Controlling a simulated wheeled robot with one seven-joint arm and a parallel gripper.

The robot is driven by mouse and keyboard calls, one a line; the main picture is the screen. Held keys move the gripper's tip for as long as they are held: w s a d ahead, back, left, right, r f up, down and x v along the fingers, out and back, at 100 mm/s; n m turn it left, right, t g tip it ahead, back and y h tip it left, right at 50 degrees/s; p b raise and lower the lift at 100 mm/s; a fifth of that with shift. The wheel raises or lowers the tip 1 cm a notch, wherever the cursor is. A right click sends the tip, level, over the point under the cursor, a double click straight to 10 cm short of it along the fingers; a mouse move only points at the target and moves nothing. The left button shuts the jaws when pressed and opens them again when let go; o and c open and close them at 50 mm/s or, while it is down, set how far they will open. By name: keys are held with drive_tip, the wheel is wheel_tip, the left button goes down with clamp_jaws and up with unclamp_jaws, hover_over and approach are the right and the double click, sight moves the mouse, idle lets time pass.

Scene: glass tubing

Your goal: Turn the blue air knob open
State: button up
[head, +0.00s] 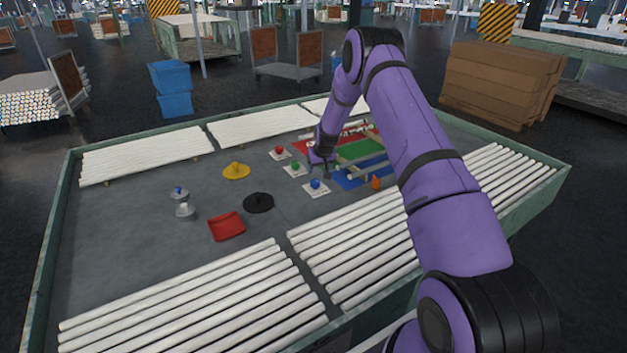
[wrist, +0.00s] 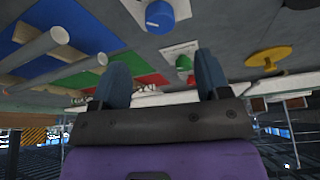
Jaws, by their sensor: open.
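The blue air knob (head: 315,184) sits on a small white plate on the grey table top, in front of the green knob (head: 295,167) and the red knob (head: 279,150). In the wrist view the blue knob (wrist: 160,15) is at the top edge, partly cut off, with a pale mark on its side. My gripper (head: 322,162) is just behind the blue knob, apart from it. In the wrist view its two fingers (wrist: 163,76) are spread with nothing between them, and the green knob (wrist: 184,62) shows beyond the gap.
Red, green and blue mats with pale tubes (wrist: 62,35) lie to the right of the knobs. A yellow disc (head: 236,171), a black disc (head: 258,202) and a red tray (head: 227,227) stand to the left. White tubes line the table edges.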

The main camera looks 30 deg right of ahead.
sight(315, 181)
drive_tip(key=x, duration=0.9)
drive_tip(key=shift+w+f, duration=0.1)
drive_tip(key=shift+f, duration=0.2)
drive_tip(key=c, duration=0.9)
